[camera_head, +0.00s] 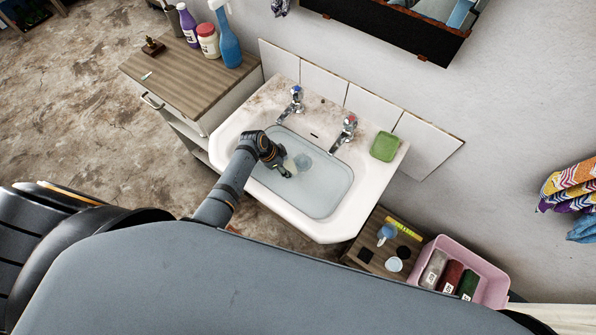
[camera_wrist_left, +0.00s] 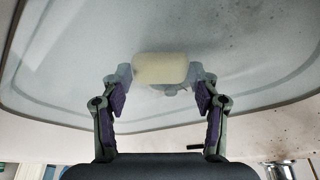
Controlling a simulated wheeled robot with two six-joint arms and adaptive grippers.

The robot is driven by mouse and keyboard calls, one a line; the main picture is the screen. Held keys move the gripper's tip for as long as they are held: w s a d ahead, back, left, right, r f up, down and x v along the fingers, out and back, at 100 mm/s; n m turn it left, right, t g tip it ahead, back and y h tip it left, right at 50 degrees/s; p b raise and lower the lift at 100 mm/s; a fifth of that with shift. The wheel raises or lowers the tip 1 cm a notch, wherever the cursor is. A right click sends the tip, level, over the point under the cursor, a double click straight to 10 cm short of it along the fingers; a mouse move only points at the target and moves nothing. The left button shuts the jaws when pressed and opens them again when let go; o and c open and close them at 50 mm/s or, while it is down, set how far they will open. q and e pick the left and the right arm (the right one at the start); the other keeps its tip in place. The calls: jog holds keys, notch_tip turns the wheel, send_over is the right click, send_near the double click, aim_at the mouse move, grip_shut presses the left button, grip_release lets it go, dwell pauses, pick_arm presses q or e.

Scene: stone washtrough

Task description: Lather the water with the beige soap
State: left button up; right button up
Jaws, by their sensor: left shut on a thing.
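The beige soap (camera_wrist_left: 160,68) is held between the two fingers of my left gripper (camera_wrist_left: 161,84), which is shut on it. In the head view my left gripper (camera_head: 284,170) reaches into the sink over its left part, with the soap (camera_head: 290,166) showing pale at its fingertips. The water (camera_head: 325,180) fills the white basin (camera_head: 233,134) and looks pale blue-grey. In the wrist view the fingertips and soap look tinted, as if at or under the surface. A paler round patch lies beside the soap. My right gripper is not in view.
A green soap (camera_head: 385,146) lies on the sink's right rim. Two taps (camera_head: 345,130) stand at the back edge. A wooden cabinet (camera_head: 185,75) with bottles is at left. A pink bin (camera_head: 478,264) and a small stand (camera_head: 375,256) are at lower right.

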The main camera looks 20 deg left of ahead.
pick_arm(q)
jog(key=d, duration=0.1)
jog(key=s+d+p, duration=0.1)
jog(key=d, duration=0.1)
jog(key=s+d+p, duration=0.1)
jog(key=d, duration=0.1)
jog(key=shift+r, duration=0.15)
jog(key=shift+s+d, duration=0.1)
jog(key=shift+d, duration=0.35)
jog(key=shift+a, duration=0.2)
jog(key=a, duration=0.1)
jog(key=w+a, duration=0.1)
jog(key=a, duration=0.1)
jog(key=w+a, duration=0.1)
jog(key=a, duration=0.1)
jog(key=shift+w+a, duration=0.1)
jog(key=shift+a, duration=0.15)
